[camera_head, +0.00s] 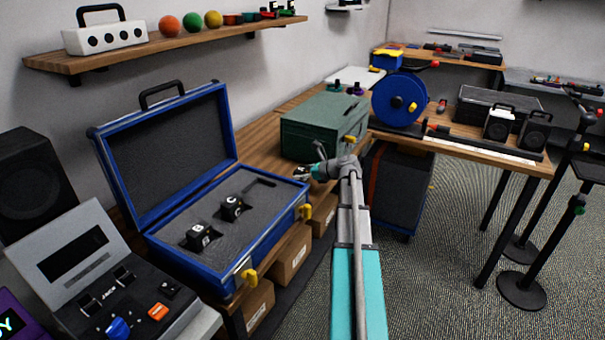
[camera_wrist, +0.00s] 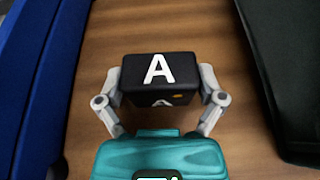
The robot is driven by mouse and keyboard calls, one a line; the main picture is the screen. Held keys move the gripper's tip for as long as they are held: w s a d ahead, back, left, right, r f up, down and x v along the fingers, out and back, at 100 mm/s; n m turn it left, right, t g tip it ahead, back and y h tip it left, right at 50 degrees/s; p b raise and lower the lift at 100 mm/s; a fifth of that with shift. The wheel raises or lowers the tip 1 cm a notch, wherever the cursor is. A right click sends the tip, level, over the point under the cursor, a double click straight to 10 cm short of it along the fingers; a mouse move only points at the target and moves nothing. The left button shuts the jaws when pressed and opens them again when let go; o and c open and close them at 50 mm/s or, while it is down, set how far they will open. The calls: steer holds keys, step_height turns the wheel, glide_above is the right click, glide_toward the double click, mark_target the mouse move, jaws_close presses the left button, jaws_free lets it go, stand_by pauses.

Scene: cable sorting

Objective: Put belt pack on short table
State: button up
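A black belt pack with a white letter A (camera_wrist: 160,70) is between the two fingers of my gripper (camera_wrist: 162,88) in the wrist view. The fingers press against its left and right sides, with wood behind it. In the head view my gripper (camera_head: 312,172) is over the wooden table along the wall, between the open blue case and the green case; the pack there is small and partly hidden. Two more black belt packs (camera_head: 200,237) (camera_head: 232,207) sit in the blue case's foam. A wooden table (camera_head: 480,140) stands at the right; I cannot tell which table is the short one.
The open blue case (camera_head: 215,275) is left of my gripper, and a green case (camera_head: 320,125) is behind it. Black stands (camera_head: 522,288) are on the carpet at right.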

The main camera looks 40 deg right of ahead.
steer(key=shift+r, duration=0.15)
stand_by(0.4)
steer(key=shift+s+d+r+p, duration=0.1)
steer(key=shift+s+r+p, duration=0.1)
steer(key=shift+p, duration=0.1)
steer(key=p+v, duration=0.4)
steer(key=v, duration=0.7)
steer(key=shift+s+d, duration=0.1)
steer(key=shift+s, duration=0.15)
stand_by(0.6)
stand_by(0.5)
